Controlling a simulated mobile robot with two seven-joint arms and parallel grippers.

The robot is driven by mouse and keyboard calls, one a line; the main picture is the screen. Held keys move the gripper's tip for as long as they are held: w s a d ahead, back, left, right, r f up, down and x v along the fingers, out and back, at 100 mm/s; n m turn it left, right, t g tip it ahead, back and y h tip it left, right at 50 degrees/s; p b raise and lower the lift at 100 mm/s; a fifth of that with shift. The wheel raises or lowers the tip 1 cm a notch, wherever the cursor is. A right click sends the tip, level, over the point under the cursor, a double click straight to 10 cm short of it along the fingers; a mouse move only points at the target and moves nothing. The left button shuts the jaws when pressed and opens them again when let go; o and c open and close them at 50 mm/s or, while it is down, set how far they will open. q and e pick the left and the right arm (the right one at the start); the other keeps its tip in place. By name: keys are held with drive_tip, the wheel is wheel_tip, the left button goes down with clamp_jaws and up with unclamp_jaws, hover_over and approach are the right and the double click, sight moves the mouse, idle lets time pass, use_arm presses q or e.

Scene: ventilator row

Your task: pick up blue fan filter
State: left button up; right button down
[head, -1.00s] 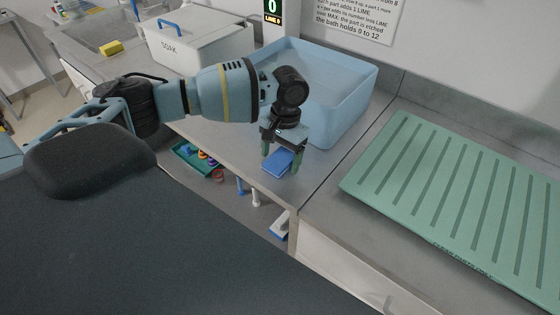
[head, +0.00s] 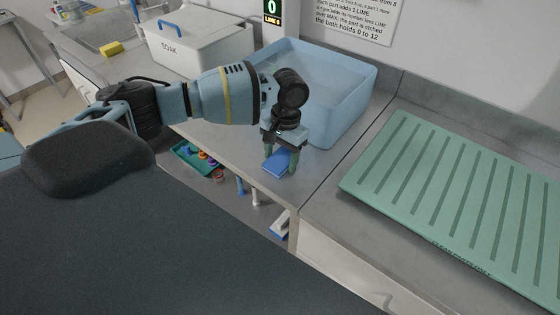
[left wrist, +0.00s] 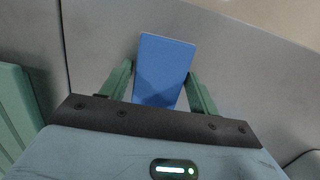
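The blue fan filter (head: 276,163) is a flat blue block near the front edge of the grey bench, in front of the light blue tub. My left gripper (head: 281,162) points down over it, with one green finger on each side. In the left wrist view the filter (left wrist: 162,70) stands between the two fingertips (left wrist: 161,75). The right finger is very close to its side or touching it. A narrow gap seems to show at the left finger. The filter's underside is hidden. My right gripper is not in view.
The light blue tub (head: 345,105) stands just behind my gripper. A white SOAK box (head: 205,50) is at the back left. A green ribbed mat (head: 400,165) covers the right bench. Below the bench edge are a green tray (head: 187,154) with small coloured parts and several pegs.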

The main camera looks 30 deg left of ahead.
sight(279, 160)
use_arm(q)
drive_tip(key=shift+f, duration=0.1)
drive_tip(key=c, duration=0.6)
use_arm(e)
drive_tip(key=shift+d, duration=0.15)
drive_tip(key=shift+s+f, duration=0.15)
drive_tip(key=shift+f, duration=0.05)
use_arm(q)
wheel_tip(279, 160, up, 4)
drive_tip(key=shift+f, duration=0.1)
drive_tip(key=shift+s+d+r, duration=0.3)
drive_tip(key=shift+d, duration=0.3)
drive_tip(key=s+d, duration=0.2)
drive_tip(key=d, duration=0.2)
drive_tip(key=s+d, duration=0.2)
drive_tip(key=d, duration=0.2)
drive_tip(key=s+d+r+p, duration=0.1)
drive_tip(key=s+d, duration=0.1)
drive_tip(key=d, duration=0.3)
drive_tip(key=shift+s+r, duration=0.1)
drive_tip(key=shift+s, duration=0.25)
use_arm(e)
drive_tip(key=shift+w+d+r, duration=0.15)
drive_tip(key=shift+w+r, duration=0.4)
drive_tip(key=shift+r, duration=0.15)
